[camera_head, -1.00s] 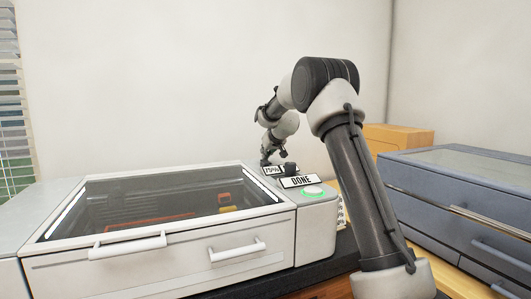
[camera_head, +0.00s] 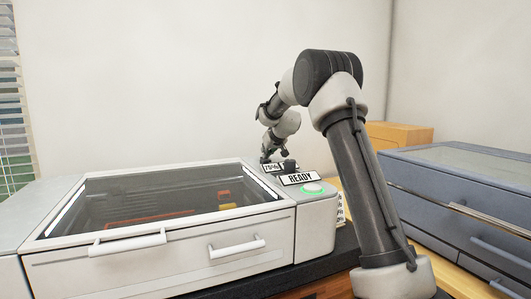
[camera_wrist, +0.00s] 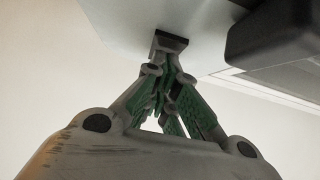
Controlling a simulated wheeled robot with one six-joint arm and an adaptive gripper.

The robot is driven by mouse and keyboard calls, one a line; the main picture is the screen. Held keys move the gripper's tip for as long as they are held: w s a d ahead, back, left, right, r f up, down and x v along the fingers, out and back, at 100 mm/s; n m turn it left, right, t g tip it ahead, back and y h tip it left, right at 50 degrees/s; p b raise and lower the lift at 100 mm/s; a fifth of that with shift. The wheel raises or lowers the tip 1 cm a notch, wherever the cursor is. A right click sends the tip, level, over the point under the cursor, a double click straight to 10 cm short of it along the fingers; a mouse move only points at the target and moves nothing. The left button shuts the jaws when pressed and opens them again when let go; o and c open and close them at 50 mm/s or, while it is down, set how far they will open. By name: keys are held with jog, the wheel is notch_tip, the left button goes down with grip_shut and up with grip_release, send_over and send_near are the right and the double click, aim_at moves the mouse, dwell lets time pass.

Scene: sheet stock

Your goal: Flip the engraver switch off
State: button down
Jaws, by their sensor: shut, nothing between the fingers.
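The engraver (camera_head: 150,258) is a white machine with a glass lid, closed, at the left and middle of the head view. Its right end carries a sign reading READY (camera_head: 299,178), a smaller sign (camera_head: 272,167) and a button with a lit green ring (camera_head: 312,189). My gripper (camera_head: 277,157) is shut and empty, pointing down at the rear of that right end. In the wrist view my gripper (camera_wrist: 168,50) meets a dark piece at a pale surface; I cannot tell whether this is the switch or the fingertips. No switch shows clearly.
A dark block (camera_wrist: 275,38) stands close beside my fingers in the wrist view. A blue-grey cabinet (camera_head: 470,190) and a wooden box (camera_head: 400,134) stand at the right. A paper with print (camera_head: 341,210) is beside the engraver. The wall is behind.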

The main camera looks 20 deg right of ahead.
jog(key=shift+f, duration=0.1)
jog(key=r, duration=0.2)
jog(key=s+r, duration=0.1)
jog(key=r, duration=0.2)
jog(key=shift+s, duration=0.15)
jog(key=v, duration=0.9)
jog(key=shift+f, duration=0.1)
jog(key=shift+w+a+r, duration=0.2)
jog(key=shift+w+r, duration=0.1)
jog(key=shift+w, duration=0.3)
